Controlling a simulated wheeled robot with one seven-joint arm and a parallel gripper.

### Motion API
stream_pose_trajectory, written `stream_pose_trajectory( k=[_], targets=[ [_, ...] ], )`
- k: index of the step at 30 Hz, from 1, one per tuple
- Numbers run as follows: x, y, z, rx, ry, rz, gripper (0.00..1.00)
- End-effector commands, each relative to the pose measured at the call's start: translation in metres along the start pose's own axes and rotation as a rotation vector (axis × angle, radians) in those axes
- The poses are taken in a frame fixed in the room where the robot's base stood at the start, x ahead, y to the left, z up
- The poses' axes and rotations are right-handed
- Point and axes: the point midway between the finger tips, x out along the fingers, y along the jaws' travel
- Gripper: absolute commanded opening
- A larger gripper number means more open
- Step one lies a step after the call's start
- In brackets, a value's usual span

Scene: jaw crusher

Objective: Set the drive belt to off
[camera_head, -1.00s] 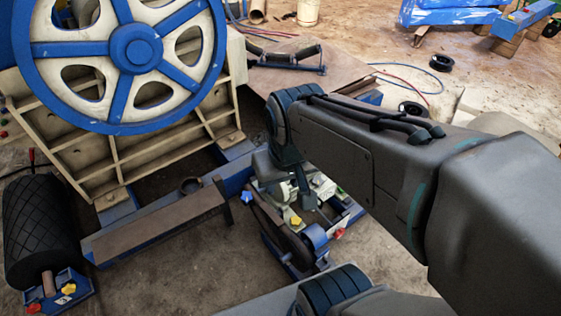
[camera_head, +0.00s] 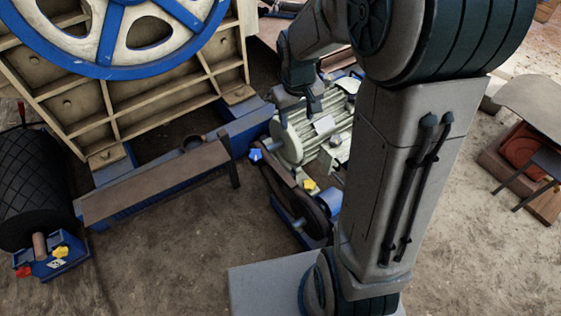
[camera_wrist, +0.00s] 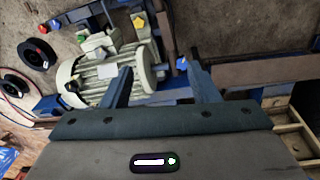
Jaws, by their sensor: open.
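The drive belt (camera_head: 279,179) is a dark band running around a blue-hubbed pulley (camera_head: 297,205) beside the pale motor (camera_head: 322,130). A blue knob (camera_head: 255,154) sits at the belt's upper left and a yellow knob (camera_head: 310,185) at its right. In the wrist view the motor (camera_wrist: 112,76), the yellow knob (camera_wrist: 138,22) and the blue knob (camera_wrist: 183,62) also show. My gripper (camera_head: 299,105) is open and empty, pointing down over the motor's far end. In the wrist view its fingers (camera_wrist: 160,70) are apart, with the blue knob between them, farther off.
A big blue flywheel (camera_head: 115,30) on a ribbed crusher body stands at upper left. A brown-topped beam (camera_head: 155,183) lies left of the belt. A black roller (camera_head: 38,180) with red and yellow knobs is at far left. Dirt floor is clear in front.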

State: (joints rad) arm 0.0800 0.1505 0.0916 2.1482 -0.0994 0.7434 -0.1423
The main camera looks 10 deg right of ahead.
Motion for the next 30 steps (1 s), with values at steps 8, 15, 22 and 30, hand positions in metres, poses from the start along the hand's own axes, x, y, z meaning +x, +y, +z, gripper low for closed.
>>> stream_pose_trajectory(
  k=[8, 15, 22, 30],
  targets=[
    [0.149, 0.000, -0.041, -0.095, -0.053, -0.037, 0.55],
    [0.238, -0.002, -0.060, -0.151, -0.076, -0.069, 0.55],
    [0.268, -0.004, -0.065, -0.171, -0.083, -0.082, 0.55],
    [0.309, -0.007, -0.061, -0.172, -0.086, -0.083, 0.55]
  ],
)
